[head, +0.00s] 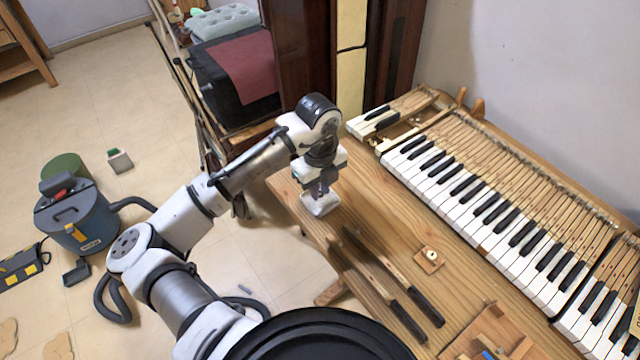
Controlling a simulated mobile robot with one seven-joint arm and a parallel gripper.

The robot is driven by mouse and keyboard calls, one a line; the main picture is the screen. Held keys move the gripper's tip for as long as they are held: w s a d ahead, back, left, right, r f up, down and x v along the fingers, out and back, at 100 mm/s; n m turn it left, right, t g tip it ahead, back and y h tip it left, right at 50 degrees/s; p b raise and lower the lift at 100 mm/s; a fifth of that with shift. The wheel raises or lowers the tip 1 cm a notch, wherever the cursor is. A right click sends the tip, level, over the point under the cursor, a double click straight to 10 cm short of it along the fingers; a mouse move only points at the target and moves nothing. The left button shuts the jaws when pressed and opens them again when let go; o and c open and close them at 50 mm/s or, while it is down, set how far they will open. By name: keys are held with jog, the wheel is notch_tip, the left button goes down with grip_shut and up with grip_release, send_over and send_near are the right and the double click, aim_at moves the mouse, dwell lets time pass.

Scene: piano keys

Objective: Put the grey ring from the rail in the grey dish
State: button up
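My gripper (319,188) points down over the left edge of the wooden bench (372,200). Its fingers are small and dark in the head view, and I cannot tell whether they are apart or hold anything. A pale grey-white, dish-like piece (320,205) shows directly under the fingertips. It may be the grey dish, but the gripper partly covers it, and I cannot see inside it or tell whether the fingers touch it. I cannot make out the grey ring or clearly identify its rail.
Two loose piano keys (398,285) lie right of my gripper. A small wooden square (429,260) with a pale fitting lies beyond them. The keyboard (490,215) fills the bench's right side. A wooden piece (490,332) lies at the front. A blue vacuum cleaner (80,218) stands on the floor.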

jog(key=shift+f, duration=0.25)
jog(key=o, duration=0.7)
jog(key=shift+c, duration=0.2)
notch_tip(320, 180, up, 6)
jog(key=p, duration=0.4)
